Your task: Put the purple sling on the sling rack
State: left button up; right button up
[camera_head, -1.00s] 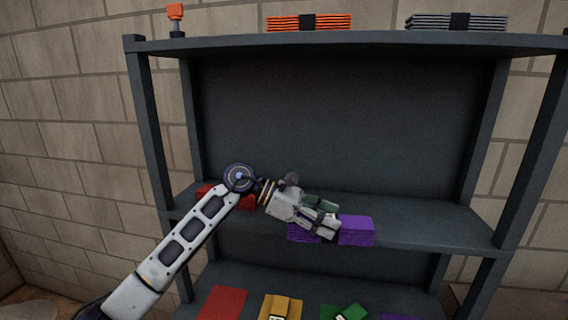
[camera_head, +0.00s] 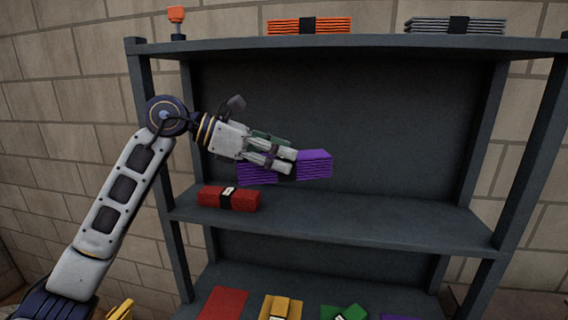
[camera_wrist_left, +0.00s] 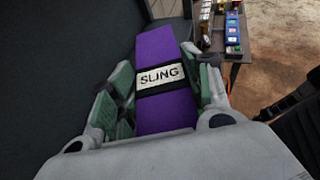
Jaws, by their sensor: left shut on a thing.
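The purple sling (camera_head: 314,164) is a folded bundle with a dark band. My left gripper (camera_head: 278,160) is shut on its middle and holds it in the air above the rack's middle shelf. In the left wrist view the purple sling (camera_wrist_left: 166,78) lies between the two fingers, its label reading SLING. The dark grey sling rack (camera_head: 370,222) fills most of the head view. A red sling (camera_head: 229,198) lies on its middle shelf at the left, below my gripper. My right gripper is not in view.
An orange bundle (camera_head: 309,25) and a grey bundle (camera_head: 456,23) lie on the top shelf, with a small orange-topped object (camera_head: 177,22) at its left end. Red, yellow, green and purple patches mark the lower shelf. The middle shelf is clear right of the red sling.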

aim_at(239, 167)
pick_arm(q)
jog(key=a+f+t, duration=0.1)
jog(key=a, duration=0.2)
jog(key=a+f+n, duration=0.1)
jog(key=a, duration=0.1)
jog(key=a+f+n+t, duration=0.1)
jog(key=a, duration=0.2)
jog(key=shift+w+a+f+t+y+p, duration=0.1)
jog(key=shift+w+a+t+y+p, duration=0.05)
jog(key=shift+a+t+y+p, duration=0.2)
jog(key=s+a+f+n+t+y+p, duration=0.1)
jog(key=a+f, duration=0.5)
jog(key=f, duration=0.3)
jog(key=s+a+f+n+t+y+p, duration=0.1)
jog(key=s+a+f+n, duration=0.1)
jog(key=a+f, duration=0.5)
jog(key=s+d+f, duration=0.1)
jog(key=s+f, duration=0.3)
jog(key=f, duration=0.9)
jog(key=shift+s, duration=0.2)
jog(key=shift+f+t, duration=0.1)
jog(key=shift+t, duration=0.15)
